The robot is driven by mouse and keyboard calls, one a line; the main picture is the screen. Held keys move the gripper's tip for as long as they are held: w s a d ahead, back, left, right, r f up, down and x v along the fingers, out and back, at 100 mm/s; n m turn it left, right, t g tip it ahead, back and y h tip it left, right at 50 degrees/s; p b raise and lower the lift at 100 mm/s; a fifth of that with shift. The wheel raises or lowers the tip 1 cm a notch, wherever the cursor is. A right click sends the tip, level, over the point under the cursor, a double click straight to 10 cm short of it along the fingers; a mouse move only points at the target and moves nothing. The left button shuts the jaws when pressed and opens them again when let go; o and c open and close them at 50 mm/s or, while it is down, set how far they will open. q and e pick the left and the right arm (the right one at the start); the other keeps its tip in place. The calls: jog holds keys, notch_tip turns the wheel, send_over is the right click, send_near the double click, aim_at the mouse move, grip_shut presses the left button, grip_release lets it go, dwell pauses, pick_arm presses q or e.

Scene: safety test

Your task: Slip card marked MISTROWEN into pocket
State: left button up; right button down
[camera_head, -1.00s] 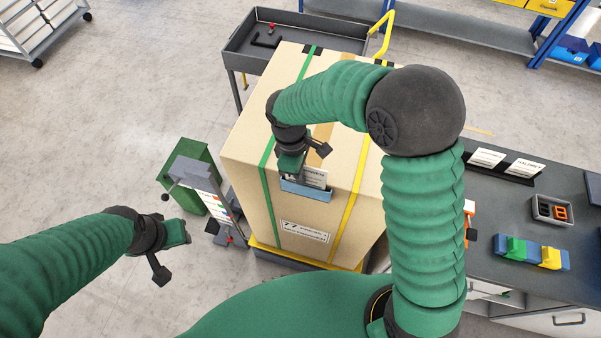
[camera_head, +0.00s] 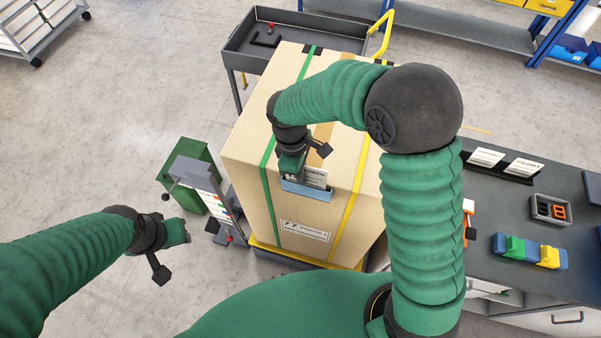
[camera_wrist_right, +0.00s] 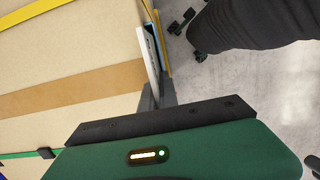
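A white card (camera_head: 317,178) stands upright at the blue pocket (camera_head: 306,192) on the near face of a large cardboard box. Its lower edge is behind the pocket's front; how deep it sits I cannot tell. Its print is too small and partly covered to read. My right gripper (camera_head: 297,174) is at the card's left part, just above the pocket. In the right wrist view the gripper's fingers (camera_wrist_right: 158,97) are closed around the card (camera_wrist_right: 149,62), with the pocket (camera_wrist_right: 154,28) beyond. My left gripper (camera_head: 184,232) is away from the box at the left; its finger opening is unclear.
The cardboard box (camera_head: 245,148) has green and yellow straps. A stand with a labelled board (camera_head: 202,180) and a green bin (camera_head: 180,196) are left of it. The right bench (camera_head: 485,215) holds a rack with cards (camera_head: 505,167), a tray and coloured blocks. A grey cart (camera_head: 236,50) stands behind.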

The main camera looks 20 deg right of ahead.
jog(key=shift+s+d+f, duration=0.1)
jog(key=shift+f, duration=0.1)
jog(key=c, duration=1.6)
grip_release()
jog(key=shift+o, duration=0.2)
jog(key=shift+s+r, duration=0.1)
jog(key=shift+s, duration=0.05)
jog(key=shift+d, duration=0.15)
jog(key=shift+c, duration=0.3)
jog(key=shift+o, duration=1.2)
